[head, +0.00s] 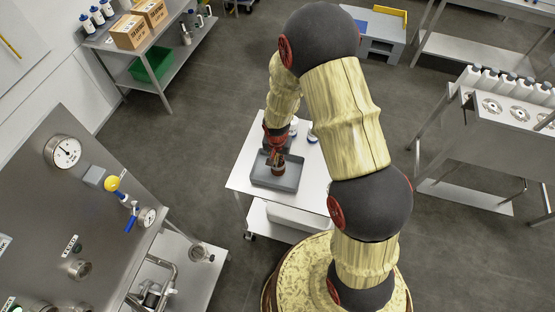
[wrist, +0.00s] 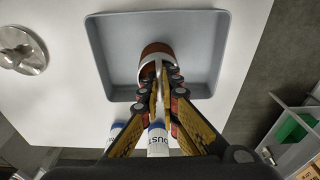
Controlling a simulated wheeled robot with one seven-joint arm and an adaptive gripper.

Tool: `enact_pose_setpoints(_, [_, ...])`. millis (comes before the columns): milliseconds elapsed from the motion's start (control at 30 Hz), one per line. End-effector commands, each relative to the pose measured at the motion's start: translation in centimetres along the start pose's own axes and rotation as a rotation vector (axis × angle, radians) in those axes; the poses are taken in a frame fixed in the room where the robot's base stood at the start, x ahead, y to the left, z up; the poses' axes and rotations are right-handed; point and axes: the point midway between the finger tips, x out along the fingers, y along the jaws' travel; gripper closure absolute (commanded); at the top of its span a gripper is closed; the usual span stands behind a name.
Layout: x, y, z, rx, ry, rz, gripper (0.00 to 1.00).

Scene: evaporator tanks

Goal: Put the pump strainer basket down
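The pump strainer basket (wrist: 156,48) shows in the wrist view as a small brown round body with a pale rim. It is over or in a shallow grey tray (wrist: 103,55); whether it touches the tray floor I cannot tell. My gripper (wrist: 160,78) has its fingertips closed together at the basket's near rim, which appears pinched between them. The fingers hide part of the basket. In the head view my gripper (head: 278,160) points down over the grey tray (head: 290,183) on a white-topped cart (head: 240,184).
A bottle labelled "DUST" (wrist: 157,143) stands near the tray, below my fingers in the wrist view. A shiny metal part (wrist: 20,50) lies left of the tray. A steel panel with gauges (head: 100,190) is at left. Grey floor (head: 200,125) around the cart is clear.

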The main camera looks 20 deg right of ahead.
Motion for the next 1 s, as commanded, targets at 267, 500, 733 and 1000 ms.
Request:
enact_pose_setpoints(267, [0.72, -0.07, 0.02, 0.000, 0.002, -0.002, 1.00])
enact_pose_setpoints(500, [1.13, -0.06, 0.07, 0.000, 0.002, -0.002, 1.00])
enact_pose_setpoints(733, [1.00, -0.04, 0.09, 0.000, 0.002, -0.001, 0.84])
enact_pose_setpoints(1000, [1.00, -0.04, 0.09, 0.000, 0.002, -0.001, 0.77])
